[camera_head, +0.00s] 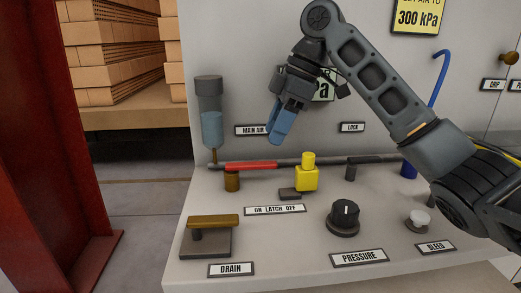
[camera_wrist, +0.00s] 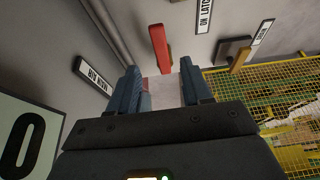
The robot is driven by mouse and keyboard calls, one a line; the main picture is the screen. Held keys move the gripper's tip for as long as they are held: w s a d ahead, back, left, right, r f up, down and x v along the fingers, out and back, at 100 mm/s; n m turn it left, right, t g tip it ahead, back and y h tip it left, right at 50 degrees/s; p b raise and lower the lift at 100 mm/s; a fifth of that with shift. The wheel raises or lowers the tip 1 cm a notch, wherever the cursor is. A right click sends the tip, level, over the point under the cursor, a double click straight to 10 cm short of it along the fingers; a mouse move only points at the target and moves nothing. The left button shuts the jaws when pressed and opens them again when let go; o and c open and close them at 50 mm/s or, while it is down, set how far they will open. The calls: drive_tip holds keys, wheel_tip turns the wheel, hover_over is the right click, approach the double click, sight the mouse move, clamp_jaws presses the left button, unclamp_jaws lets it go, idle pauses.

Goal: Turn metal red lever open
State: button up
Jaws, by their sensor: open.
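The red lever (camera_head: 250,166) lies level along the grey pipe at the left part of the panel, below the MAIN AIR label (camera_head: 252,130). In the wrist view the red lever (camera_wrist: 160,48) stands beyond my fingertips, a little left of the middle between them. My gripper (camera_head: 281,123) has blue fingers and hangs above the lever, a little to its right, apart from it. In the wrist view my gripper (camera_wrist: 166,88) is open with nothing between its fingers.
A yellow block (camera_head: 307,173) stands on the panel right of the lever. A brass DRAIN handle (camera_head: 213,222), a black PRESSURE knob (camera_head: 344,214) and a white BLEED button (camera_head: 418,218) are nearer the front. A grey-blue cylinder (camera_head: 210,105) stands at the left. A red post (camera_head: 50,150) is farther left.

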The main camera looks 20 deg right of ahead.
sight(260, 163)
drive_tip(key=x, duration=0.6)
drive_tip(key=shift+a+f, duration=0.15)
drive_tip(key=shift+f, duration=0.15)
drive_tip(key=shift+c, duration=0.3)
clamp_jaws()
